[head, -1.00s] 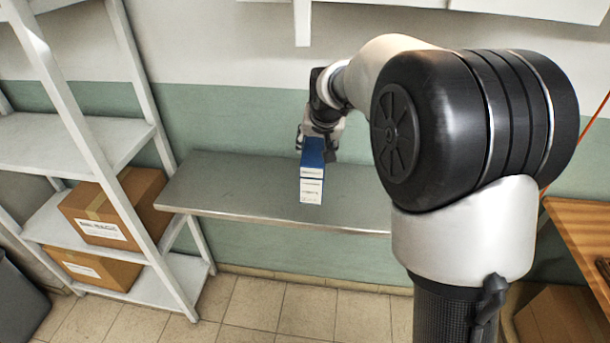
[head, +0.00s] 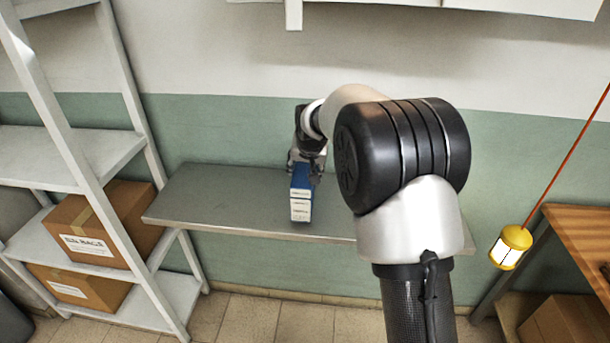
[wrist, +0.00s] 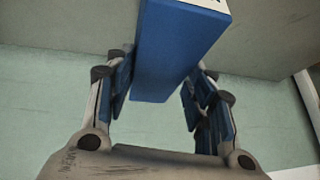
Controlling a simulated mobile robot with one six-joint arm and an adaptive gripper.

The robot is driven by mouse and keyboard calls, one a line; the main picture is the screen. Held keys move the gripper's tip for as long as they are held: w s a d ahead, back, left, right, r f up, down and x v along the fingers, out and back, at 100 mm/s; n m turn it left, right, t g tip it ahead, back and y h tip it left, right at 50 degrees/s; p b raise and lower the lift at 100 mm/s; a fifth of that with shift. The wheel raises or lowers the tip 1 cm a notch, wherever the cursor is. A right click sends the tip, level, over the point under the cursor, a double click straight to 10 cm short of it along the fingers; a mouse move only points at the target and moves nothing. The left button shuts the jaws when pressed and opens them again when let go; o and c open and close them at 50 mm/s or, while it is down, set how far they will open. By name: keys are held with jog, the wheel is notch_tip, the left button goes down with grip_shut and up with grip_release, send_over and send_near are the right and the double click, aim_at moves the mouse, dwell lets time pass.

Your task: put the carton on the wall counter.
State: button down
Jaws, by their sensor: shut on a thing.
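The carton (head: 301,205) is a blue and white box with dark print on its white face. It shows at the middle of the head view, over the grey metal wall counter (head: 250,213). My gripper (head: 306,165) is at its far end, shut on it. In the wrist view the blue side of the carton (wrist: 180,50) lies between the two fingers of my gripper (wrist: 158,85). I cannot tell whether the carton's underside touches the counter.
A white shelf rack (head: 75,125) with brown boxes (head: 105,225) stands at the left. A yellow lantern (head: 511,247) hangs on a red cord at the right, near a wooden table (head: 575,240). The counter left of the carton is clear.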

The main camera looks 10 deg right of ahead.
jog(key=shift+f, duration=0.6)
jog(key=shift+f, duration=0.1)
jog(key=c, duration=0.7)
grip_release()
jog(key=shift+f, duration=0.1)
